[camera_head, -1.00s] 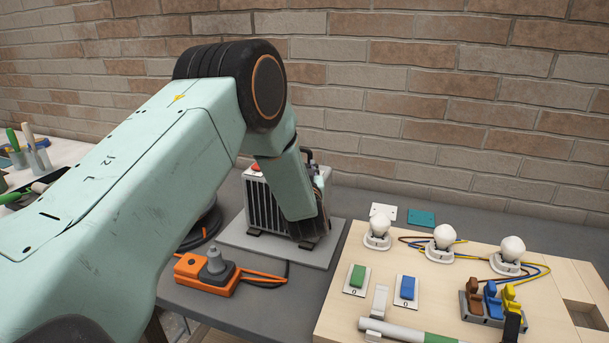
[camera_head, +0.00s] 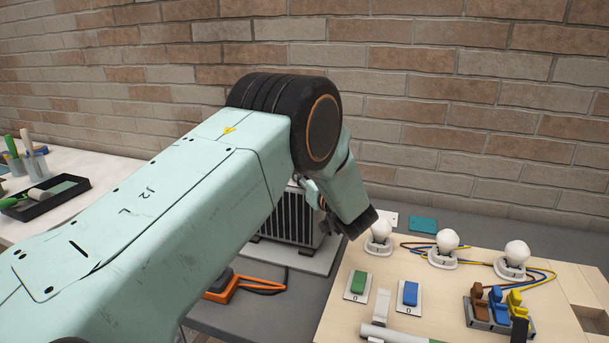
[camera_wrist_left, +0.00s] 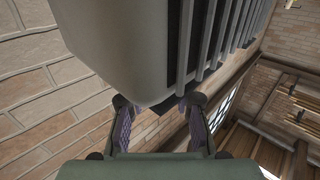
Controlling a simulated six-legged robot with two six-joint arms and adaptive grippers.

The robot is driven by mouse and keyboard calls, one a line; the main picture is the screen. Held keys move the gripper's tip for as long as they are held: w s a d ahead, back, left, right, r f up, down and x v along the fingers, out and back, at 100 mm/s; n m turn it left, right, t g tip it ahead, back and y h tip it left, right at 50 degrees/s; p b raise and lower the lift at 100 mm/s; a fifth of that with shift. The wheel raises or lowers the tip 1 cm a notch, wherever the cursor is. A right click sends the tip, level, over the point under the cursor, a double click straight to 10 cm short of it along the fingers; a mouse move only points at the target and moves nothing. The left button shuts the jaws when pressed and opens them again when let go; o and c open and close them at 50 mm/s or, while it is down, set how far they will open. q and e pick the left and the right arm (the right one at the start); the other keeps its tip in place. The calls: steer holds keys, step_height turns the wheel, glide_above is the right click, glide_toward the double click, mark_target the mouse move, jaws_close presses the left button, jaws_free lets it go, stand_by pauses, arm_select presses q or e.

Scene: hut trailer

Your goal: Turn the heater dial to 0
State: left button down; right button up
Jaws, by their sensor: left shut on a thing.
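The heater (camera_head: 290,222), a pale box with dark vertical bars, stands on a grey plate behind my left arm, which hides much of it. My left gripper (camera_head: 318,195) is at its right side, mostly hidden by my wrist. In the left wrist view the heater (camera_wrist_left: 125,50) fills the upper middle, very close. There the fingers of my left gripper (camera_wrist_left: 158,106) sit on either side of a small dark piece (camera_wrist_left: 150,112) at the heater's edge, which appears to be the dial. Its marks and setting cannot be read. My right gripper is not in view.
A wooden board to the right holds white bulbs (camera_head: 447,242), a green switch (camera_head: 358,283), a blue switch (camera_head: 410,293) and coloured clamps (camera_head: 497,303). An orange power strip (camera_head: 222,288) is partly behind my arm. A brick wall (camera_head: 480,100) stands behind the bench.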

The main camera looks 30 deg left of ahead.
arm_select(q)
steer(key=shift+r, duration=0.15)
steer(key=c, duration=1)
jaws_free()
steer(key=shift+v, duration=6)
